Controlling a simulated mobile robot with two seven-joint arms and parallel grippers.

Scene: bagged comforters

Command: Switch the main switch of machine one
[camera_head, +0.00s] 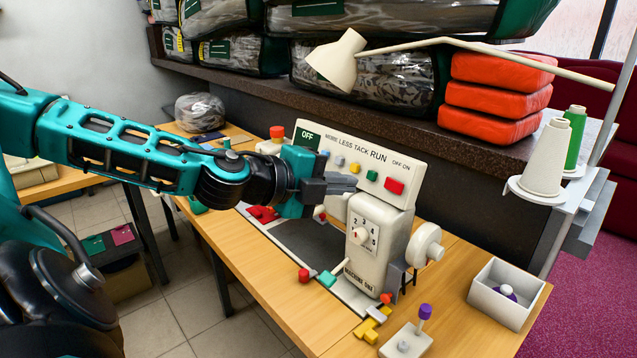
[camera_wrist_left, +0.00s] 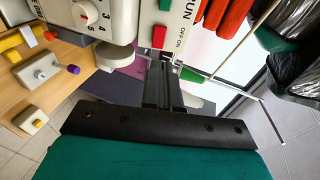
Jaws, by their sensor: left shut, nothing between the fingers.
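Machine one (camera_head: 372,243) is a cream sewing machine, labelled "MACHINE ONE", with a numbered dial (camera_head: 362,233) and a handwheel (camera_head: 425,246). Its upper panel (camera_head: 345,150) has a dark green display reading OFF and several coloured buttons. A red switch (camera_head: 394,186) sits under the words OFF ON at the panel's right end; the wrist view also shows it (camera_wrist_left: 158,37). My left gripper (camera_head: 355,184) is shut and empty in front of the panel, left of the red switch. In the wrist view its fingers (camera_wrist_left: 162,66) point toward the red switch; contact cannot be told. My right gripper is not in view.
A wooden table (camera_head: 285,300) carries the machine. A small box with a purple-topped lever (camera_head: 405,342) and a grey tray (camera_head: 510,310) stand front right. Thread cones (camera_head: 546,160) stand at right. A lamp (camera_head: 340,62) hangs above, before bagged comforters (camera_head: 385,85) and orange cushions (camera_head: 495,98).

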